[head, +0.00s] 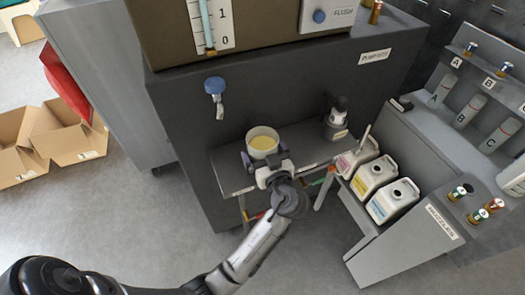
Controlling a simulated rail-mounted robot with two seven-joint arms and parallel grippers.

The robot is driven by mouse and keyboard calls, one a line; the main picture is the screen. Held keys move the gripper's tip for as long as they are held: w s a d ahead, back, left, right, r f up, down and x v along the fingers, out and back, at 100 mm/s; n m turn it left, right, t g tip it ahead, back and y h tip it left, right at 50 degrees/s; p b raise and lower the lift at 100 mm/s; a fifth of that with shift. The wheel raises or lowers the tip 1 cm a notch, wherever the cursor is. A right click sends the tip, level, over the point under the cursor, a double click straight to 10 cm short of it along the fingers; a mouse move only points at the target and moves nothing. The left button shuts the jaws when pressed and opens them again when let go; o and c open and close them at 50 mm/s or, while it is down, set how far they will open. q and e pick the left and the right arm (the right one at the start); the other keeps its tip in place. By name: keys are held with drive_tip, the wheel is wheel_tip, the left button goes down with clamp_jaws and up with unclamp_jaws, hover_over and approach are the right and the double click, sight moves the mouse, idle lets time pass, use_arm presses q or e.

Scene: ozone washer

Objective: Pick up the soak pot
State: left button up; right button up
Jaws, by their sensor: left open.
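The soak pot appears to be the round white pot (262,133) with yellow contents, standing upright on a small grey shelf (232,182) against the dark cabinet. My left gripper (265,157) is open at the pot's near side, with one dark finger to the left of the pot and one to the right. I cannot tell whether the fingers touch it. The gripper hides the pot's lower front. My right gripper is not in view.
A blue-handled tap (215,87) sticks out above and left of the pot. A dark bottle (337,118) stands to the right on the shelf. Several white jugs (374,177) stand further right by the nozzle rack (420,245). Open cardboard boxes (55,145) lie at left; floor between is clear.

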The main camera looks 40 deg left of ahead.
use_arm(q)
drive_tip(key=c, duration=0.8)
drive_tip(key=shift+o, duration=0.2)
drive_tip(key=shift+r, duration=0.2)
